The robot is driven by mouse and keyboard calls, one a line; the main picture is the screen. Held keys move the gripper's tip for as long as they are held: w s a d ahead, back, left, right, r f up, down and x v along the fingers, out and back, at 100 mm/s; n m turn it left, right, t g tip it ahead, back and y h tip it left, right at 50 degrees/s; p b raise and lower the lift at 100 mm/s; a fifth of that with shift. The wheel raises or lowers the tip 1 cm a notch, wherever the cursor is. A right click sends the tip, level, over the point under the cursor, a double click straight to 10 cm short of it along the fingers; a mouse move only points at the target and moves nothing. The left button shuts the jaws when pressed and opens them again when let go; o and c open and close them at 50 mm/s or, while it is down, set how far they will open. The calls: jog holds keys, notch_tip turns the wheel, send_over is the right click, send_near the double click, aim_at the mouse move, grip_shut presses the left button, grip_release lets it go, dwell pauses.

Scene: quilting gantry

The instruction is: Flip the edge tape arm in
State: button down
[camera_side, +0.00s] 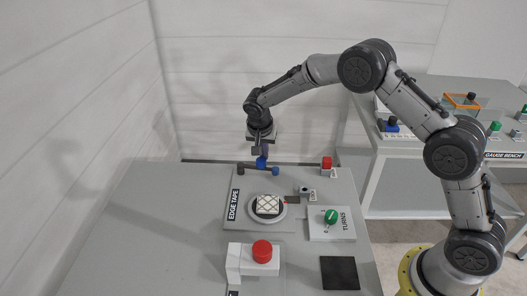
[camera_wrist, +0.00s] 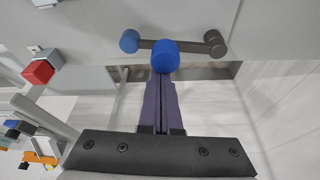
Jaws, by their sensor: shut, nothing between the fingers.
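The edge tape arm (camera_side: 252,167) is a short dark bar at the back of the EDGE TAPE panel (camera_side: 236,222). It has a dark end at left and a blue knob (camera_side: 276,171) at right. In the wrist view the bar (camera_wrist: 190,44) shows its blue knob (camera_wrist: 130,41) at left and its dark round end (camera_wrist: 215,42) at right. My gripper (camera_side: 262,161) points down at the middle of the bar, its purple fingers shut and empty. A rounded blue piece at the fingertips (camera_wrist: 165,58) hides part of the bar. I cannot tell whether it touches.
A round plate with a quilted patch (camera_side: 268,205) sits in front. A green TURNS knob (camera_side: 331,216), a small post (camera_side: 305,190), a red-topped block (camera_side: 327,162) and a red button (camera_side: 262,251) stand around it. The table's left side is clear.

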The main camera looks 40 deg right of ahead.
aim_at(269, 169)
jog(key=m, duration=0.1)
jog(key=s+a+m+g, duration=0.1)
jog(key=m, duration=0.1)
jog(key=shift+s+a, duration=0.25)
jog(key=shift+a, duration=0.05)
jog(key=a+m, duration=0.1)
jog(key=m, duration=0.1)
jog(key=s+a+m+g, duration=0.1)
jog(key=m, duration=0.1)
jog(key=shift+h, duration=0.3)
jog(key=shift+s+a, duration=0.15)
jog(key=shift+a, duration=0.4)
jog(key=shift+d, duration=0.45)
jog(key=d, duration=0.3)
jog(key=shift+s, duration=0.2)
jog(key=v, duration=1)
jog(key=shift+w, duration=0.25)
